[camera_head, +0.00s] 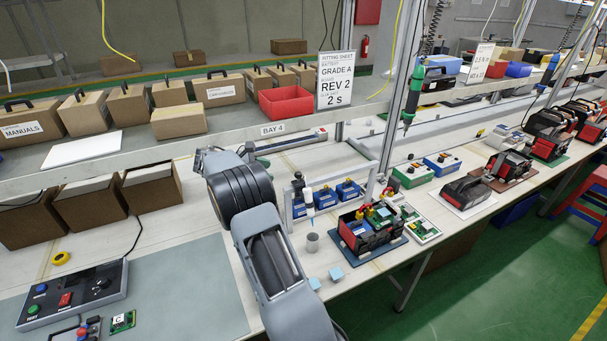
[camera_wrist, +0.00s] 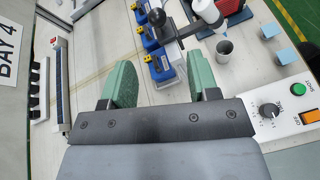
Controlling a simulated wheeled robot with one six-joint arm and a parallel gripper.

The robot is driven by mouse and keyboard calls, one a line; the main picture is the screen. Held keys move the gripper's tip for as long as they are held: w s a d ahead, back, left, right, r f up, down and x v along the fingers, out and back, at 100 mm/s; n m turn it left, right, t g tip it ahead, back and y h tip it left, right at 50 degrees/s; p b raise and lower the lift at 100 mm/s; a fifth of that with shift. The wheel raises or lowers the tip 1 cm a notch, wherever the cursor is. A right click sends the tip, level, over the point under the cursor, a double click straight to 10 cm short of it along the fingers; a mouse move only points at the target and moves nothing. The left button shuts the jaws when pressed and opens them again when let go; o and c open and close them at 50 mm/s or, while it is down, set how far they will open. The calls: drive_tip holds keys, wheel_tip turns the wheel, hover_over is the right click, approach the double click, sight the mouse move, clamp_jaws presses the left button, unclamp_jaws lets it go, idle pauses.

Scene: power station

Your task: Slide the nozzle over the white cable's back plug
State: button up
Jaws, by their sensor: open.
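My gripper (camera_wrist: 162,84) is open in the wrist view, its two green fingers apart with nothing between them. Just beyond the fingers stands a black ball-ended fixture (camera_wrist: 158,18) with a dark bar. At the bar's right end is a white, dark-tipped cylinder (camera_wrist: 205,12), possibly the nozzle. A white and blue upright piece (camera_head: 309,196) shows at the same rig in the head view. Several blue blocks with yellow tops (camera_wrist: 160,66) stand in a row ahead of the fingers. I cannot make out the white cable or its back plug. My arm hides the gripper in the head view.
A grey cup (camera_head: 312,243) and pale blue cubes (camera_head: 336,274) stand near the bench's front edge. An open battery pack (camera_head: 370,228) is right of the rig. A control box (camera_head: 72,293) lies front left. The grey mat (camera_head: 185,290) has free room.

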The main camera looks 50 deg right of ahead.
sight(297, 175)
drive_tip(key=x, duration=0.4)
drive_tip(key=p+x, duration=0.1)
drive_tip(key=x, duration=0.4)
drive_tip(key=p+x, duration=0.1)
drive_tip(key=x, duration=0.4)
drive_tip(key=shift+d+r, duration=0.2)
drive_tip(key=shift+c, duration=0.5)
